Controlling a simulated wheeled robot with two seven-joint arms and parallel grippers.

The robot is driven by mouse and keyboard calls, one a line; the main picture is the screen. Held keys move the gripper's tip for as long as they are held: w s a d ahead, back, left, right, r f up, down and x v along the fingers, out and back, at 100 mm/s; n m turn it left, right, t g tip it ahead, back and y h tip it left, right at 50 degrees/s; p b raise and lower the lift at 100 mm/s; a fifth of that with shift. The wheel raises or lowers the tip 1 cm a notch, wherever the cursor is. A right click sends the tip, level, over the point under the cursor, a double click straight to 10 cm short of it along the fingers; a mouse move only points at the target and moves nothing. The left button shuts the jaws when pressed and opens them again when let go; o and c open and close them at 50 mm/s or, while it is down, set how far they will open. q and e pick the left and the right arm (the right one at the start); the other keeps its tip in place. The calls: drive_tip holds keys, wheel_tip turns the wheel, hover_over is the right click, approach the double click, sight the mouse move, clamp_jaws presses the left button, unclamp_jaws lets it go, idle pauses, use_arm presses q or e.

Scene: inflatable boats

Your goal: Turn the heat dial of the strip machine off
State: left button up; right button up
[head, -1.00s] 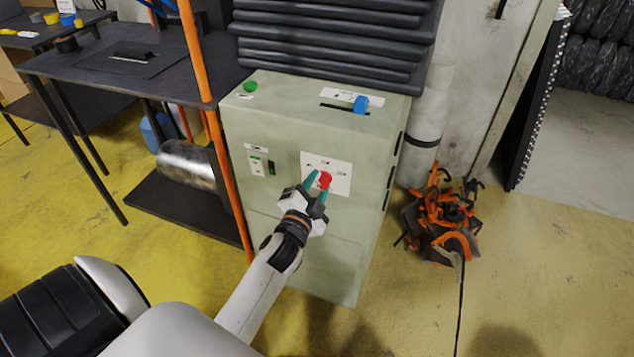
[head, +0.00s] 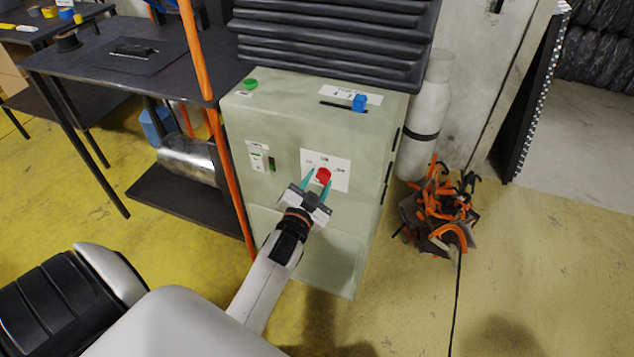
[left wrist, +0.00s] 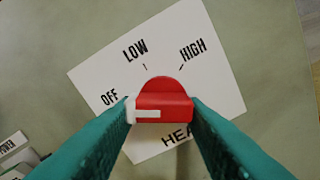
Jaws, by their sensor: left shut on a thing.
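The heat dial (head: 323,176) is a red round knob on a white label plate on the front of the pale green strip machine (head: 290,235). In the left wrist view the dial (left wrist: 163,101) has a raised red grip with a white mark at its left end, on the side of the word OFF. LOW and HIGH are printed above it, and the lower word is partly hidden. My left gripper (head: 318,184) has its teal fingers on either side of the dial, shut on its grip. My right gripper is not in view.
A blue slider (head: 360,103) and a green button (head: 250,84) are on the machine's top. A small switch panel (head: 259,157) is left of the dial. An orange post (head: 213,130) and a dark table (head: 130,65) stand left. Orange clamps (head: 440,215) lie right.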

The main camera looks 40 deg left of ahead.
use_arm(q)
drive_tip(key=o, duration=1)
drive_tip(key=shift+s, duration=0.1)
drive_tip(key=v, duration=1.2)
drive_tip(key=shift+a+p, duration=0.1)
drive_tip(key=shift+p, duration=0.2)
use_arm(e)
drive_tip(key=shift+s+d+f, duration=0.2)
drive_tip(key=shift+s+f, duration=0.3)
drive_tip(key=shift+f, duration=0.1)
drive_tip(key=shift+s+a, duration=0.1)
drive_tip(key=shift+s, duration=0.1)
